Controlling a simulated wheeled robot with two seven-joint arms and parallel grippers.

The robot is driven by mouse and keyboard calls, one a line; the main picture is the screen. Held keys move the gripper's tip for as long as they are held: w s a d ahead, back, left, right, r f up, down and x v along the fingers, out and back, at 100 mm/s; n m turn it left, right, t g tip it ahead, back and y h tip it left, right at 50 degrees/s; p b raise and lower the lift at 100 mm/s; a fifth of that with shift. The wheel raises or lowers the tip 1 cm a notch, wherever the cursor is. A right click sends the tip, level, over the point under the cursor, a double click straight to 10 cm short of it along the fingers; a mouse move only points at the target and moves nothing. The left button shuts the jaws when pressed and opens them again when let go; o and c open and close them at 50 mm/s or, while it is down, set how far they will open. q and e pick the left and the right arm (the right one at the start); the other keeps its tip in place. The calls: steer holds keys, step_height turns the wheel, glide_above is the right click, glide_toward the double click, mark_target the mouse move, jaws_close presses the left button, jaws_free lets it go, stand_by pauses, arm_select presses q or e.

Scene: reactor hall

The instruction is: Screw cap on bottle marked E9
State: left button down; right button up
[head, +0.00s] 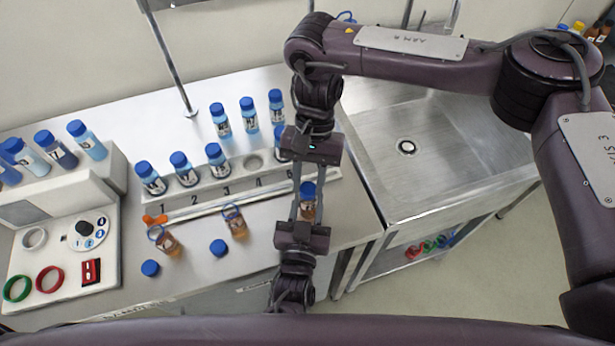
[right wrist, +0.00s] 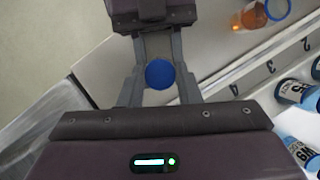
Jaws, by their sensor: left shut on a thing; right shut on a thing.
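An amber bottle (head: 308,212) with a blue cap (head: 307,188) stands between my two grippers, near the front right of the bench. My right gripper (head: 308,184) reaches in from the back and is shut on the blue cap. The cap also shows between its fingers in the right wrist view (right wrist: 160,73). My left gripper (head: 308,207) faces it from the front and is shut on the bottle. The cap sits at the bottle's mouth; I cannot tell how tight it is. No E9 marking is readable on this bottle.
A numbered rack (head: 215,190) of blue-capped bottles stands behind, its place 4 empty. Two uncapped amber bottles (head: 170,245) (head: 237,224) and two loose blue caps (head: 150,268) (head: 218,247) are to the left. A white device (head: 65,255) is far left, a steel sink (head: 430,165) right.

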arm_select(q)
steer(key=shift+a, duration=0.15)
arm_select(e)
steer(key=o, duration=1)
steer(key=shift+a, duration=0.2)
steer(key=shift+d, duration=0.1)
steer(key=shift+r, duration=0.15)
steer(key=v, duration=1.1)
steer(key=shift+w+r, duration=0.2)
steer(key=shift+r, duration=0.1)
arm_select(q)
steer(key=c, duration=0.9)
jaws_free()
